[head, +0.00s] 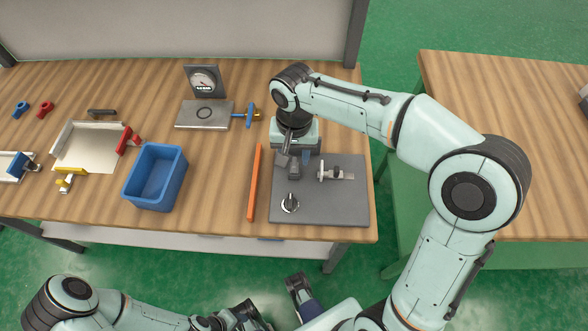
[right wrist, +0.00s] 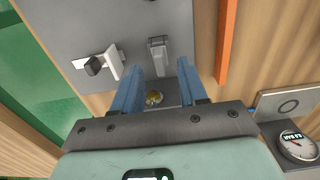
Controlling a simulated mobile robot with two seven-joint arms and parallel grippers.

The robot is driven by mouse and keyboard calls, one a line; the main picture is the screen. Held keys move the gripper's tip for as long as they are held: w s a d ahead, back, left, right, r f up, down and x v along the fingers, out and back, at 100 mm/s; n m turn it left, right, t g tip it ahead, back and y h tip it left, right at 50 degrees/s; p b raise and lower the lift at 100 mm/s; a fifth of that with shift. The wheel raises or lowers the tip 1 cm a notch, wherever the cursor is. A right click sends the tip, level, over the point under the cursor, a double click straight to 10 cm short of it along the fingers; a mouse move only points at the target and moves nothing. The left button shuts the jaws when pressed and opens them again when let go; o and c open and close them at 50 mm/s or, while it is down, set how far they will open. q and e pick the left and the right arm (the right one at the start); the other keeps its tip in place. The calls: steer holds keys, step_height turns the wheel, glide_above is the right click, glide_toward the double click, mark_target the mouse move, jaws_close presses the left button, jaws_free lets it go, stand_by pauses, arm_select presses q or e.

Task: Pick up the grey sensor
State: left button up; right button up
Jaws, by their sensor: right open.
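The grey sensor seems to be the small grey block (head: 294,171) on the dark grey plate (head: 330,209), just in front of my right gripper. It also shows in the right wrist view (right wrist: 158,52), just beyond the fingertips. My right gripper (right wrist: 152,72) is open, its two blue fingers apart, pointing down at the plate. A small brass part (right wrist: 154,97) shows between the fingers; whether it belongs to the sensor I cannot tell. My left gripper (head: 245,316) is low in the head view, away from the bench, its jaws unclear.
A blue bin (head: 155,176), white tray (head: 88,147) and gauge stand (head: 204,82) are further left.

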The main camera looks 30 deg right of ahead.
steer(key=shift+f, duration=0.95)
steer(key=shift+c, duration=0.3)
jaws_close()
steer(key=shift+r, duration=0.1)
